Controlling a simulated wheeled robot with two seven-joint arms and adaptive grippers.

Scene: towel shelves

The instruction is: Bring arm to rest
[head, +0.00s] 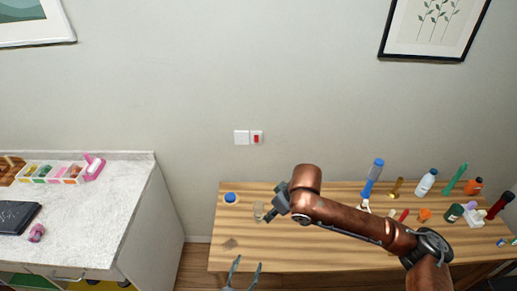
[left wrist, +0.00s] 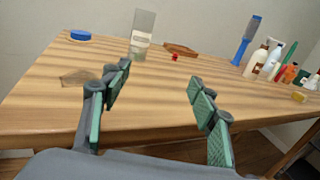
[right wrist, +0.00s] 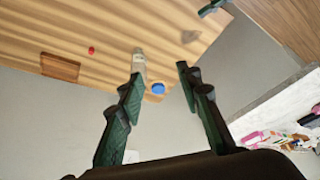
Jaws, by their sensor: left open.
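My left gripper (head: 247,263) is at the front edge of the wooden table (head: 330,255), with its fingers apart and nothing between them. It also shows open in the left wrist view (left wrist: 160,75). My right arm is copper-coloured and reaches leftwards across the table. Its gripper (head: 269,212) is beside a clear glass container (head: 259,210). In the right wrist view the right gripper's fingers (right wrist: 158,72) are apart, and the container (right wrist: 139,62) appears just past one fingertip. I cannot tell whether they touch.
A blue round lid (head: 230,198) lies at the table's left. A white-topped cabinet (head: 110,200) stands left, across a gap. The table's front middle is clear.

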